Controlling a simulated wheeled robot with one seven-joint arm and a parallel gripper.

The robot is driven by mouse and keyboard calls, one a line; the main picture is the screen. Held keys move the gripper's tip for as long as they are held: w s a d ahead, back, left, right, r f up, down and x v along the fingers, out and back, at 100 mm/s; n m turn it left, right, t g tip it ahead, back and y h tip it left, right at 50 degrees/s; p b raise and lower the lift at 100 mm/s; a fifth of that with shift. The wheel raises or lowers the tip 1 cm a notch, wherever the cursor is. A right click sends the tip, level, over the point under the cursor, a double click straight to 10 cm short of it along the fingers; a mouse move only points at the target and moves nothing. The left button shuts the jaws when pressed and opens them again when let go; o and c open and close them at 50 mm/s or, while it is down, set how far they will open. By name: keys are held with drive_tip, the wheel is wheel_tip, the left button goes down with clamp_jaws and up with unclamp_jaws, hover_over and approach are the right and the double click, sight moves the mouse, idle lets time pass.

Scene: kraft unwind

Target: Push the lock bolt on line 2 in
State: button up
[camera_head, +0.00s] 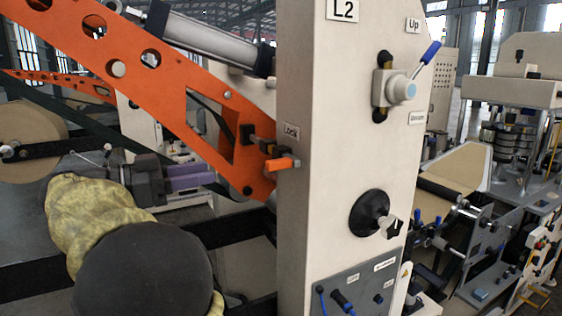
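The lock bolt (282,163) has an orange handle and sits at the left edge of the cream L2 post (335,165), just below the "Lock" label (291,131). Its metal part and a dark block lie against the orange perforated arm (165,75). How far the bolt is in is hard to tell. My gripper (212,176), with purple fingers, is left of the bolt and slightly lower, pointing right. It appears apart from the handle. The fingers lie close together in this view, and their gap cannot be judged. Nothing is seen held.
The post carries a blue-handled lever (428,55) between "Up" and "Down" labels, a black knob (372,213) and a grey control panel (355,285). A kraft roll (35,135) stands at the left. The orange arm slopes across above my gripper. Dark frame bars run below.

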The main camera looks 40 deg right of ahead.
sight(266, 162)
drive_tip(key=p+x, duration=0.6)
drive_tip(key=x, duration=1)
drive_tip(key=shift+d+r+p, duration=0.15)
drive_tip(key=shift+d+p, duration=0.1)
drive_tip(key=shift+p, duration=0.1)
drive_tip(key=shift+s+d, duration=0.1)
drive_tip(key=shift+d, duration=0.4)
drive_tip(key=shift+c, duration=0.2)
clamp_jaws()
